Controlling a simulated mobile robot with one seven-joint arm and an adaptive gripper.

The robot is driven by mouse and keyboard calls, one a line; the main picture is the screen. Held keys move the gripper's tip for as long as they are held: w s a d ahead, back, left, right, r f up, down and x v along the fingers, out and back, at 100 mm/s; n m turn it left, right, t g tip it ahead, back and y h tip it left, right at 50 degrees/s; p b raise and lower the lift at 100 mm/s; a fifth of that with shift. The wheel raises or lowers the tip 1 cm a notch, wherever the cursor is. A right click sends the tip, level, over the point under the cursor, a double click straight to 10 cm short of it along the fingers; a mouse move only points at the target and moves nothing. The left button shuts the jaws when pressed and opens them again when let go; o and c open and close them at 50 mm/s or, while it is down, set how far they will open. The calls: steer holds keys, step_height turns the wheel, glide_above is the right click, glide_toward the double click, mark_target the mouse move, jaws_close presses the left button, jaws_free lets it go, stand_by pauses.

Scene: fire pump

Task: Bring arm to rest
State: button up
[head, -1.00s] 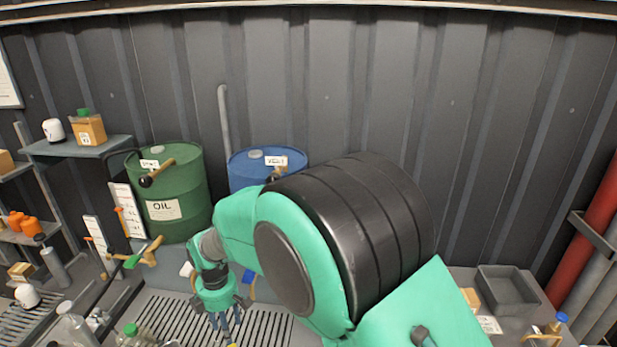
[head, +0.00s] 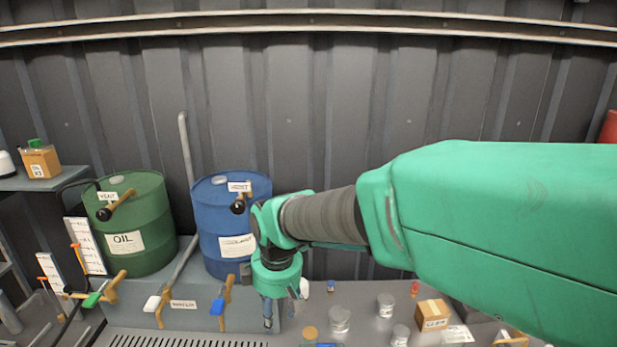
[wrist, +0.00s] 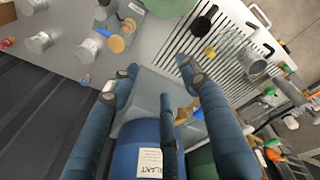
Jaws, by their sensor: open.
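My gripper (head: 270,312) hangs from my green and black arm near the middle of the head view, in front of the blue drum (head: 235,222). Its fingers point down over the grey bench. In the wrist view, my gripper (wrist: 160,85) has its blue fingers spread wide with nothing between the tips. Past them lie the blue drum (wrist: 134,160) and the edge of the bench.
A green oil drum (head: 128,225) stands left of the blue one. Taps with coloured handles (head: 105,292) stick out below the drums. A slotted grate (wrist: 215,50) lies alongside.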

steer(key=s+d+r+m+t+b, duration=0.1)
steer(key=s+d+r+m, duration=0.3)
steer(key=d, duration=0.5)
steer(key=s+d+r+m+t, duration=0.1)
steer(key=s+d+r+m, duration=0.25)
steer(key=d, duration=0.45)
steer(key=s+d+m+t+h+b, duration=0.1)
steer(key=s+d+m, duration=0.6)
steer(key=s+d, duration=0.4)
steer(key=shift+s+d+t, duration=0.25)
steer(key=shift+s+t, duration=0.15)
steer(key=shift+s, duration=0.75)
